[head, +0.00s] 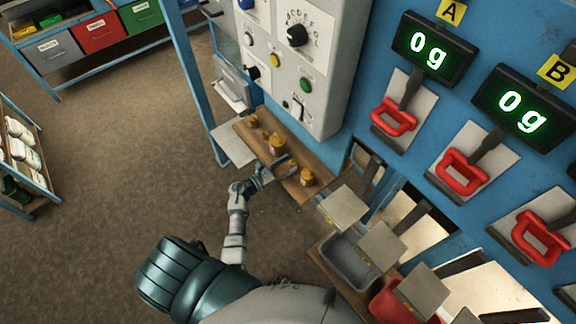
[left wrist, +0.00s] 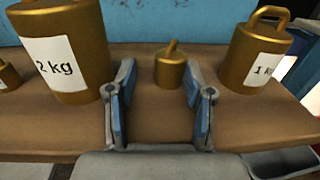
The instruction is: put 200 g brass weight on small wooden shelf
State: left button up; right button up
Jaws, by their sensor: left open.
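The small wooden shelf (head: 242,130) is mounted below the grey control panel and carries several brass weights. In the left wrist view, a small brass weight (left wrist: 171,68) stands upright on the shelf (left wrist: 160,130), between and slightly beyond my fingers; no label shows on it. A big weight marked 2 kg (left wrist: 68,50) stands left of it, and one whose visible label begins with 1 k (left wrist: 256,55) stands right. My left gripper (head: 278,171) is at the shelf's front edge, open, its blue-padded fingers (left wrist: 160,98) apart and empty. My right gripper is out of view.
Another small weight (left wrist: 6,74) is cut off at the left edge of the wrist view. In the head view, square metal plates (head: 343,206) and a grey bin (head: 350,262) lie right of the shelf. Scale displays (head: 433,50) read 0 g.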

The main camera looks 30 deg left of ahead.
aim_at(289, 167)
pick_arm(q)
jog(key=shift+s+d+f, duration=0.2)
jog(key=shift+d+f, duration=0.1)
jog(key=shift+d, duration=0.15)
jog(key=shift+r+p, duration=0.3)
jog(key=shift+p, duration=0.15)
jog(key=v, duration=0.3)
jog(key=b+v, duration=0.1)
jog(key=shift+s+a+f, duration=0.25)
jog(key=shift+s+a, duration=0.05)
jog(key=v, duration=0.7)
jog(key=shift+a+r+b, duration=0.25)
jog(key=shift+r+b, duration=0.15)
jog(key=shift+b, duration=0.05)
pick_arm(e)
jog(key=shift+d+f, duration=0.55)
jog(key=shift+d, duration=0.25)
